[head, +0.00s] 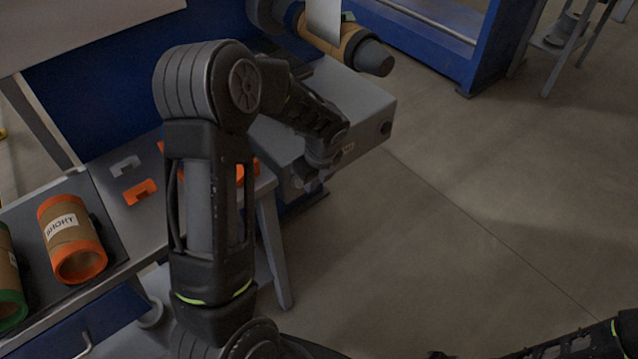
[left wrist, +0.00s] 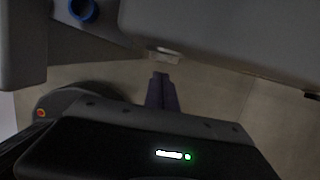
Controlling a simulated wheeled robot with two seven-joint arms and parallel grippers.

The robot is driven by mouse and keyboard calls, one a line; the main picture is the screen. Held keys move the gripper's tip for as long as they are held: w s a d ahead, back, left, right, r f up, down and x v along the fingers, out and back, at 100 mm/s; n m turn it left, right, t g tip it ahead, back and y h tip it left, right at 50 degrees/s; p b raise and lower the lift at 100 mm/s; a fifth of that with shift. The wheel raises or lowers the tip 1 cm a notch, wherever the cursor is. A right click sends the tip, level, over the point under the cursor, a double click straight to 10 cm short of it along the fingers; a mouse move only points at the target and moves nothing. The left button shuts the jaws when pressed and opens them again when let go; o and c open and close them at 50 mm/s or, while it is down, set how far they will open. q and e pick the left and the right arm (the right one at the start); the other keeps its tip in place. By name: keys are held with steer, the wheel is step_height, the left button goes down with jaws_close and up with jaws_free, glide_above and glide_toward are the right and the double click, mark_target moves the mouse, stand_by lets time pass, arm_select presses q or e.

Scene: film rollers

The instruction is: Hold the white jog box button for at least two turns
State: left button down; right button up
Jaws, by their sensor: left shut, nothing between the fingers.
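In the left wrist view a small white piece (left wrist: 165,55), which looks like the white jog box button, sits at the lower edge of a grey housing (left wrist: 215,35). My left gripper (left wrist: 160,76) is shut and empty, its dark fingertips just below this piece. I cannot tell whether they touch it. In the head view my left gripper (head: 306,184) is low at the front of the grey machine housing (head: 365,115), partly hidden by my wrist. The button does not show there. My right gripper is out of view; only part of that arm shows at the lower right.
A cardboard roller (head: 340,38) with a dark end sits above the housing. A sloped shelf at left holds an orange-rimmed core (head: 70,240) and a green-rimmed core (head: 10,275). Orange clips (head: 140,192) lie nearby. A blue ring (left wrist: 82,10) shows near the housing.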

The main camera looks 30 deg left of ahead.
arm_select(q)
steer(key=shift+w+a, duration=0.15)
steer(key=shift+a, duration=0.4)
